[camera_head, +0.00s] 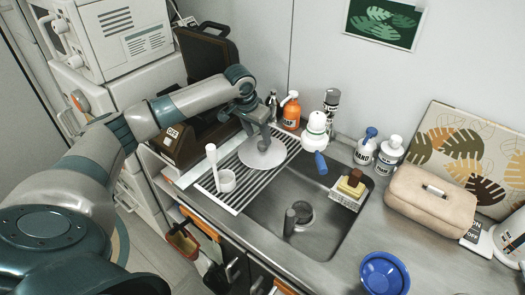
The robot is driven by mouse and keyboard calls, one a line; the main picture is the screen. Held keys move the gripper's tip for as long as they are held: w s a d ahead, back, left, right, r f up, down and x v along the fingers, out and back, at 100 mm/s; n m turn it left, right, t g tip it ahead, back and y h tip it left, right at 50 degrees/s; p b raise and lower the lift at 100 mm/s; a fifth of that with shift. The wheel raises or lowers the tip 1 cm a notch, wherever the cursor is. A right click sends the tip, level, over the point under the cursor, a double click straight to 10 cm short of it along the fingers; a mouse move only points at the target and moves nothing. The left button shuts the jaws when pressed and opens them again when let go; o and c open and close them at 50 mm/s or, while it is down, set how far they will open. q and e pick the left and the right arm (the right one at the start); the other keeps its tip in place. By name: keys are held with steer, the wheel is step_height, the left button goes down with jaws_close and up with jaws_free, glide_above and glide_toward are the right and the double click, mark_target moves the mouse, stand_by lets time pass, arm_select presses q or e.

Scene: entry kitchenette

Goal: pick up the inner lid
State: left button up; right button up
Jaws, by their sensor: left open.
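A round, pale grey disc that looks like the inner lid (272,158) lies on the striped drying rack (214,197) at the left side of the sink. My left gripper (262,143) reaches down over the disc from the upper left, its fingers open at the disc's middle. The fingers hide the centre of the disc, so I cannot tell whether they touch it or straddle a knob. My right gripper does not show.
A white cup with an upright handle (226,181) stands on the rack. An orange bottle (291,112) and a white-green bottle (315,131) stand behind. Sponges (351,186) sit at the sink's right edge. A beige case (430,197) and blue bowl (384,275) occupy the right counter.

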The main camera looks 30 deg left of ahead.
mark_target(262, 144)
arm_select(q)
steer(key=shift+d+p+x, duration=0.1)
steer(key=shift+p+x, duration=0.25)
steer(key=shift+x, duration=0.7)
steer(key=shift+d+p+x, duration=0.15)
steer(key=shift+p+x, duration=0.2)
steer(key=shift+x, duration=0.7)
jaws_close()
